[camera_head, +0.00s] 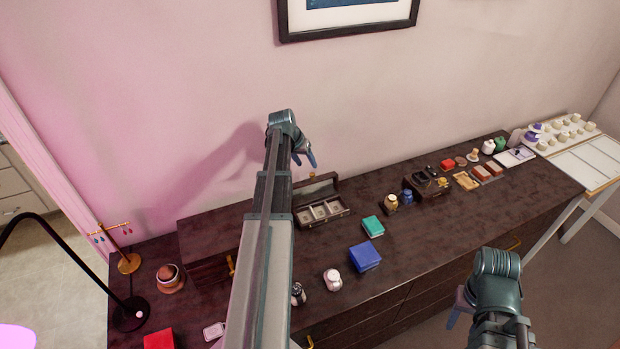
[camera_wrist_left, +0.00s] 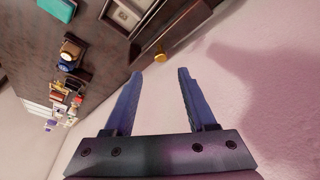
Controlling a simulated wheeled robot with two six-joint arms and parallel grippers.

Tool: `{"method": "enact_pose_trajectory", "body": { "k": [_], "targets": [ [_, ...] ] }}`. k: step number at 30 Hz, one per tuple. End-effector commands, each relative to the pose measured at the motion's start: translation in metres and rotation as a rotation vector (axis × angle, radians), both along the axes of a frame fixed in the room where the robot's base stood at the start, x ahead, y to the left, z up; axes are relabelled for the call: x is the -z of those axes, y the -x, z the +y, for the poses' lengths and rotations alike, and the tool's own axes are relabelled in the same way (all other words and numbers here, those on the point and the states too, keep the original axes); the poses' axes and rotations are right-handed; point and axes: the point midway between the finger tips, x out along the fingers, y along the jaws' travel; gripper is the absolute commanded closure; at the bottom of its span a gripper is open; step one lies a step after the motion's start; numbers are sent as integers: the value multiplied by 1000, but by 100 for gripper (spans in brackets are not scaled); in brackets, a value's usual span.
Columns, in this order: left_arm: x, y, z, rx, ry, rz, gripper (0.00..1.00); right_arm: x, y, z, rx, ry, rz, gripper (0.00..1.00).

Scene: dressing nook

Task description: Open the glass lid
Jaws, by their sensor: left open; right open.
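A dark wooden display box (camera_head: 342,212) with pale compartments stands on the dresser near the wall. Its glass lid (camera_head: 318,188) appears raised at the back of the box; the exact angle is hard to tell. A small gold knob (camera_wrist_left: 159,57) shows on the lid's edge in the left wrist view, just beyond the fingertips. My left gripper (camera_head: 304,158) is open and empty, above and behind the box near the wall; its two blue fingers (camera_wrist_left: 160,72) also show in the left wrist view, apart from the knob. My right gripper (camera_head: 458,308) is open and empty in front of the dresser.
A teal box (camera_head: 373,227), a blue box (camera_head: 364,257) and a white jar (camera_head: 332,279) stand in front and to the right. A larger dark case (camera_head: 205,235) is on the left, partly behind my left arm. Watches (camera_head: 391,202) stand further right.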

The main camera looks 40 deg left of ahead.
Motion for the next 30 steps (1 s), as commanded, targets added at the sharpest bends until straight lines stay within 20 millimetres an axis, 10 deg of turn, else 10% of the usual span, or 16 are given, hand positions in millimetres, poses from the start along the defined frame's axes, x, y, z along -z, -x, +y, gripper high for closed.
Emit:
{"method": "enact_pose_trajectory", "body": {
  "k": [9, 21, 30],
  "targets": [
    [48, -20, 0, 0, 0, 0, 44, 48, 0, 0, 2, 0, 0, 50],
    [52, -24, -1, -1, 0, -1, 44, 52, 0, 0, 2, 0, 0, 50],
    [52, -23, -1, -1, 0, -1, 96, 52, 0, 0, 2, 0, 0, 50]
  ]
}}
